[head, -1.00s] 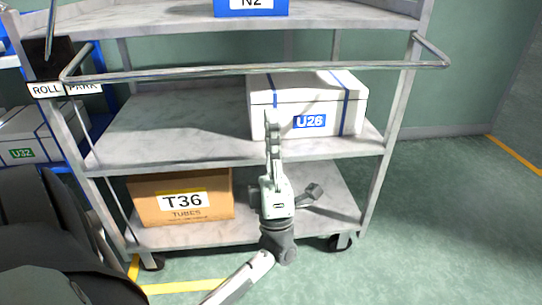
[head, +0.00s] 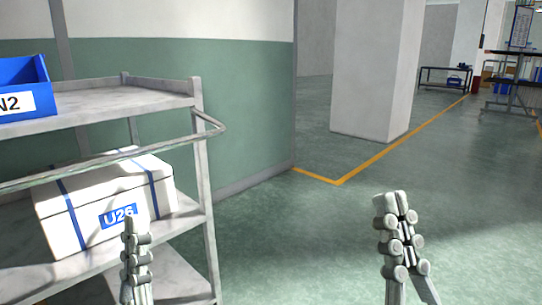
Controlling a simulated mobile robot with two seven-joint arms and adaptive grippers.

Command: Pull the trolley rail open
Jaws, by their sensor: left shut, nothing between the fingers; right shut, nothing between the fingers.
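The trolley rail (head: 110,160) is a grey metal bar across the front of the grey shelf trolley (head: 150,97), at the left of the head view. Its right end bends back to the trolley's corner post; its left end is outside the picture. My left gripper (head: 129,222) is shut and empty, upright, below the rail and in front of the white box. My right gripper (head: 396,197) is shut and empty, over open floor well to the right of the trolley. Neither gripper touches the rail in the picture.
A white box labelled U26 (head: 85,207) sits on the middle shelf. A blue bin (head: 22,90) labelled N2 stands on the top shelf. Green floor (head: 290,240) right of the trolley is clear. A white pillar (head: 370,70), yellow floor lines and a distant bench (head: 445,78) lie beyond.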

